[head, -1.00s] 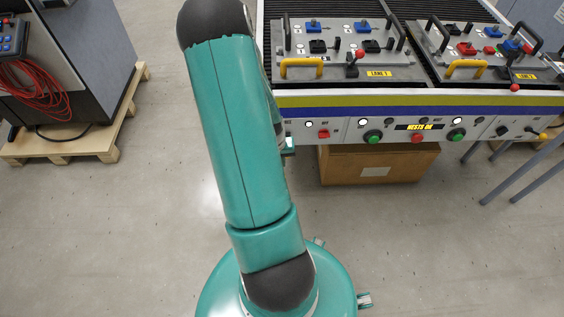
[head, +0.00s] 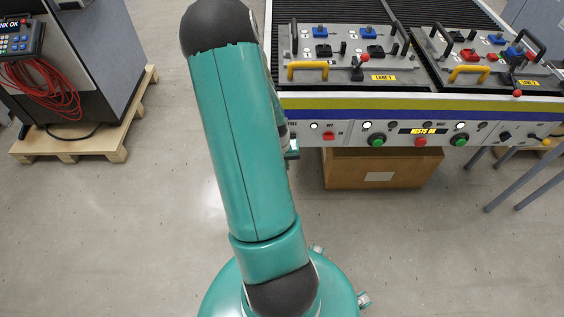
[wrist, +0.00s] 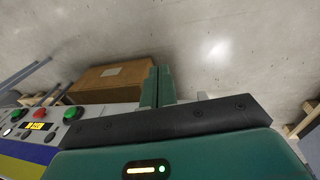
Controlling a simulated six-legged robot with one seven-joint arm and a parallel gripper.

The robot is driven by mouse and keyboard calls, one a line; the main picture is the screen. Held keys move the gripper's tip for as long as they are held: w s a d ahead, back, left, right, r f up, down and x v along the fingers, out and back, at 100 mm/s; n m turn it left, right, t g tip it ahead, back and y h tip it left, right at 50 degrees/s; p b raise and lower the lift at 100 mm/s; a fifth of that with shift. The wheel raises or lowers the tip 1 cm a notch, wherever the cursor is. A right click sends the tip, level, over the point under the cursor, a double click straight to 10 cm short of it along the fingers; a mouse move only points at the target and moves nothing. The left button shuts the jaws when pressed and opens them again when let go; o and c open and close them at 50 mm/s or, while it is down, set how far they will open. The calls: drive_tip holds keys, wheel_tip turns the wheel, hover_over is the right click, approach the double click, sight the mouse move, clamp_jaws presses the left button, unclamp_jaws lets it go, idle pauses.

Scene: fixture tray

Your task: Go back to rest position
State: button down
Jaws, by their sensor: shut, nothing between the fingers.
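My gripper (wrist: 157,86) shows in the wrist view with its two green fingers together, shut and empty. It is over the floor beside the front of the control panel (wrist: 45,128), with the cardboard box (wrist: 108,78) just to the left of the fingers. In the head view my teal arm stands up in the middle and hides most of the gripper. The conveyor bench with its front panel (head: 345,132) is to the right of my arm there.
A grey cabinet stands on a wooden pallet (head: 85,150) at left. The floor (head: 120,230) is clear in front.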

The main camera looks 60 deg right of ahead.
idle(0.3)
drive_tip(key=w+a+r+n+t, duration=0.2)
drive_tip(key=w+a+r+n, duration=0.1)
drive_tip(key=w+a+r, duration=0.7)
drive_tip(key=w+a+r+n+t, duration=0.25)
drive_tip(key=w+a+r, duration=0.45)
drive_tip(key=r, duration=0.5)
drive_tip(key=s+a+r+n+t, duration=0.1)
drive_tip(key=s+a+r+n, duration=0.2)
drive_tip(key=a+r, duration=0.4)
drive_tip(key=s+a+r+n+t+y, duration=0.1)
drive_tip(key=s+a+r+n, duration=0.3)
drive_tip(key=a, duration=1.1)
wheel_tip(320, 180, up, 4)
drive_tip(key=shift+s+a+f+y, duration=0.15)
drive_tip(key=shift+s+y, duration=0.15)
drive_tip(key=shift+s, duration=0.4)
drive_tip(key=shift+t, duration=0.25)
